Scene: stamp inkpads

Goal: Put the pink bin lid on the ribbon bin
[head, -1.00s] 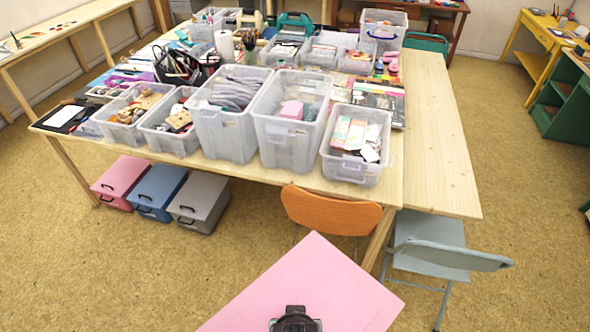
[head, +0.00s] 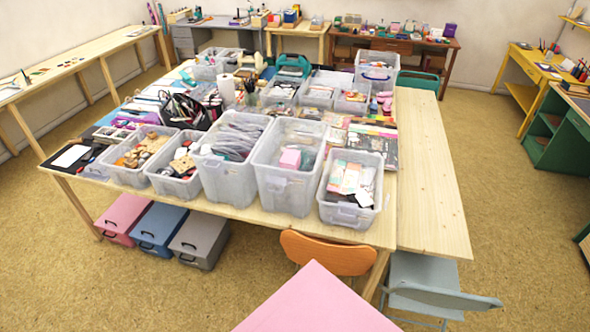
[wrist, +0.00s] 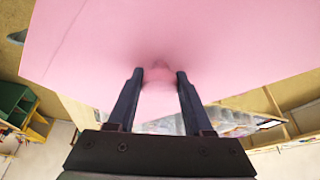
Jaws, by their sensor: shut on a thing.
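The pink bin lid (head: 318,306) is a flat pink sheet at the bottom of the head view, in front of the table; its near part is cut off. In the wrist view the pink lid (wrist: 235,45) fills the upper part. My gripper (wrist: 159,75) has its two dark fingers on either side of a small pink knob on the lid, holding it. The head view does not show my gripper. Several clear open bins stand on the table; a tall one (head: 225,180) holds grey coiled strips that may be ribbon, and the tall one beside it (head: 283,190) holds a pink block.
The wooden table (head: 432,190) has a bare strip at its right. An orange chair (head: 325,255) and a grey-blue chair (head: 440,297) stand at its front edge. Pink, blue and grey lidded boxes (head: 200,240) sit on the floor under it.

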